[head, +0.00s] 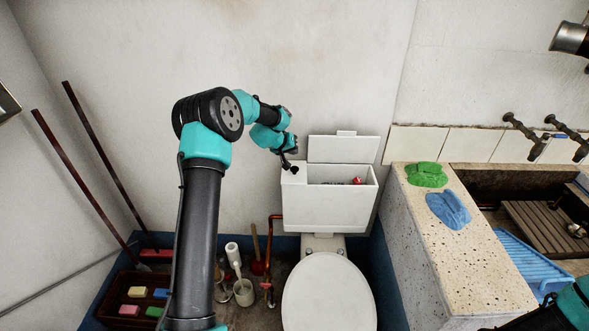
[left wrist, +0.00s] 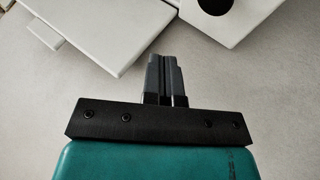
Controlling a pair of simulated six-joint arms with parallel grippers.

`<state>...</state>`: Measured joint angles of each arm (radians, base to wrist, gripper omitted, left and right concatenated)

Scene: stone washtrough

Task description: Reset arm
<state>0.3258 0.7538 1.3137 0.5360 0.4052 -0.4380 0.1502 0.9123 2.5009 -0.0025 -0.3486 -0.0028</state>
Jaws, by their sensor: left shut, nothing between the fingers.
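My left gripper (head: 290,164) is at the left end of the white toilet cistern (head: 328,212), by its top left corner. I cannot tell whether it touches the cistern. In the left wrist view the two fingers (left wrist: 165,78) are together with nothing between them. The cistern is open at the top, and a small red thing (head: 357,181) shows inside it. The cistern lid (head: 343,149) stands behind the opening, against the wall. My right gripper is out of view; only part of my right arm shows at the lower right.
A toilet (head: 328,292) stands below the cistern. A stone counter (head: 470,250) on the right holds a green cloth (head: 426,174) and a blue cloth (head: 447,209). A crate (head: 125,308) with coloured blocks and two poles stand at left. The wall above the cistern is clear.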

